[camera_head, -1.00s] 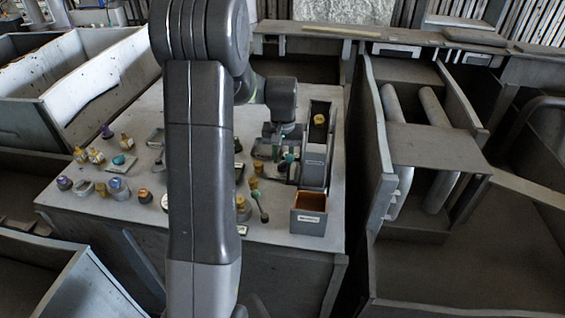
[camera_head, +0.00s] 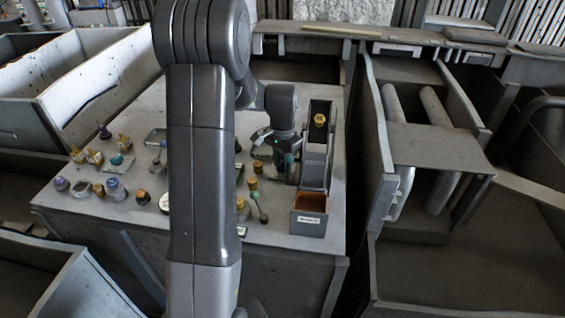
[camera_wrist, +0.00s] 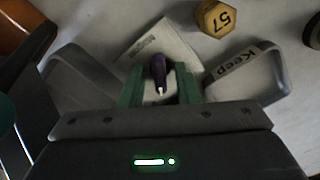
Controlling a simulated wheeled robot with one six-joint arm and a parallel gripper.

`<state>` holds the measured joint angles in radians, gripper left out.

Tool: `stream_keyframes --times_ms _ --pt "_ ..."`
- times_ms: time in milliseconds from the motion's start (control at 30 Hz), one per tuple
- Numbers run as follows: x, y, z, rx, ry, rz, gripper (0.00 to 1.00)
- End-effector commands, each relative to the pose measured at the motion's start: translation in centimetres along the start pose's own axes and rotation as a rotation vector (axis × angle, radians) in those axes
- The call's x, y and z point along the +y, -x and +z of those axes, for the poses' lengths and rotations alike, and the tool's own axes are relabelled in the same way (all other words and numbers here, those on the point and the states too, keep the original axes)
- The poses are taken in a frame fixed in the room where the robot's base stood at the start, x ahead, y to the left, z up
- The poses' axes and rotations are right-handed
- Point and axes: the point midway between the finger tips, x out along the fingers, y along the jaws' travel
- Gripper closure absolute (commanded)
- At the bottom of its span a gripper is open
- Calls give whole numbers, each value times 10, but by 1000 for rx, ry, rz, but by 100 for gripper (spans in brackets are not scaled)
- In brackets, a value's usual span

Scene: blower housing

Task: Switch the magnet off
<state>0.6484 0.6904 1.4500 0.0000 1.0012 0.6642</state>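In the wrist view a purple piece with a white pointer (camera_wrist: 158,72) stands between my gripper's (camera_wrist: 160,88) two green fingers. It looks like a switch knob, with a pale labelled plate (camera_wrist: 160,45) behind it. Gaps show on both sides of the piece, so the fingers are open around it. Whether they touch it lower down is hidden. In the head view my gripper (camera_head: 284,162) points down at the table, left of the tall grey holder (camera_head: 316,165). The purple piece cannot be made out there.
A grey bin with orange inside (camera_head: 309,213) stands at the table's front right. A yellow hexagonal piece marked 57 (camera_wrist: 213,18) lies near my fingers. Several small knobbed parts crowd the table's left (camera_head: 115,188). A tall panel (camera_head: 378,160) stands beyond the right edge.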

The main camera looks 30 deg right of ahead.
Motion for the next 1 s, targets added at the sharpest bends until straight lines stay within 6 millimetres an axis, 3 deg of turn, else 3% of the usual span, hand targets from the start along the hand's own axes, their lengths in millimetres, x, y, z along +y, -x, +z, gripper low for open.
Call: stream_keyframes --times_ms 133,300,500,800,1000 --pt "0 0 0 0 1 0 71" --pt "0 1 0 0 1 0 100" --pt "0 1 0 0 32 0 100" --pt "0 1 0 0 341 0 100" --pt "0 1 0 0 424 0 100"
